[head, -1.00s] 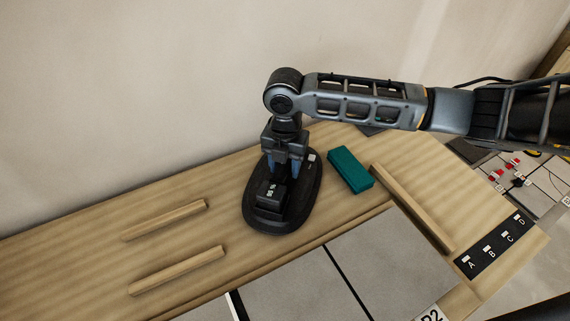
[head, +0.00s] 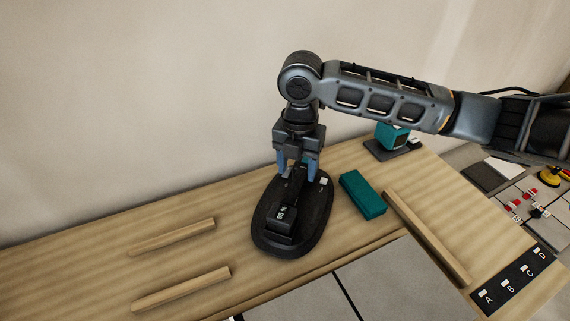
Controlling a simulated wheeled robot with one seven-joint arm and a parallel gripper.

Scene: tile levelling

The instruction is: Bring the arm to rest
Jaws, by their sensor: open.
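My gripper (head: 298,172) points down over the black oval device (head: 272,243), which lies on the wooden bench. Its blue fingers are apart, on either side of the device's raised middle part, near its upper end. Nothing is clearly held between them. Whether the fingertips touch the device cannot be told. My arm reaches in from the right, bent at the elbow above the gripper.
A teal block (head: 362,195) lies right of the device. A teal and black unit (head: 391,137) stands behind my arm. Wooden strips (head: 172,236) lie left, another (head: 426,238) right. Grey tiles (head: 385,284) are in front, beside a strip marked A to D (head: 513,281).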

